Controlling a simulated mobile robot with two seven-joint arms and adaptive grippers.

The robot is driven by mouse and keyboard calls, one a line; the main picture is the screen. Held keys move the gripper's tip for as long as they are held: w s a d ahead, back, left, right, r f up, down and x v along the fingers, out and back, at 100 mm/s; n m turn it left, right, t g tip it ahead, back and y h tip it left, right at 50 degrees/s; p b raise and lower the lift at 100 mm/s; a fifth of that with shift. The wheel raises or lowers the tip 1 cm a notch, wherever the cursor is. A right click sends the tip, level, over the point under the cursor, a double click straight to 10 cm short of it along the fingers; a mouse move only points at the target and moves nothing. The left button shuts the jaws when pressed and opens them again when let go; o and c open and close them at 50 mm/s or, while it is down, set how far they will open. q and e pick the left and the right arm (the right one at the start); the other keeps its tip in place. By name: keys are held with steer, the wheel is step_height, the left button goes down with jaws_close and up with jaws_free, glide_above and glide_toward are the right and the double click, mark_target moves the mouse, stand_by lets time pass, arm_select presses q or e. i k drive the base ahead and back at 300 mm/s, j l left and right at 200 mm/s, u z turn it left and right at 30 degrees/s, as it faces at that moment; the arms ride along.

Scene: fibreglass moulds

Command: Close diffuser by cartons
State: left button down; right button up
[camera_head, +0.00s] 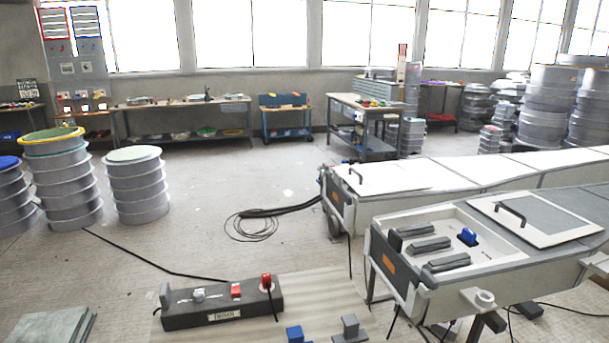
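Nothing in view is clearly labelled a diffuser, and I make out no cartons. A long grey-white mould unit (395,301) stands at the right with an open recess at its near end. In the recess are several dark grey bars (431,244) and a blue knob (468,236). A pale panel with a black handle (540,221) lies on its top, behind the recess. A second long unit (342,206) stands behind it, with a white panel and dark handle (390,178) on top. Neither of my grippers is in view.
A dark control box (222,310) with a red knob sits low in front, its cable crossing the floor. Stacked round drums (137,186) stand left, more (548,105) at back right. Workbenches (180,118) line the back wall. A cable coil (252,226) lies on the otherwise open middle floor.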

mark_target(542, 223)
steer(key=z, duration=1.3)
steer(key=i+l, duration=0.25)
steer(key=i, duration=0.2)
steer(key=i+l, duration=0.3)
steer(key=i+j, duration=0.05)
steer(key=i, duration=0.05)
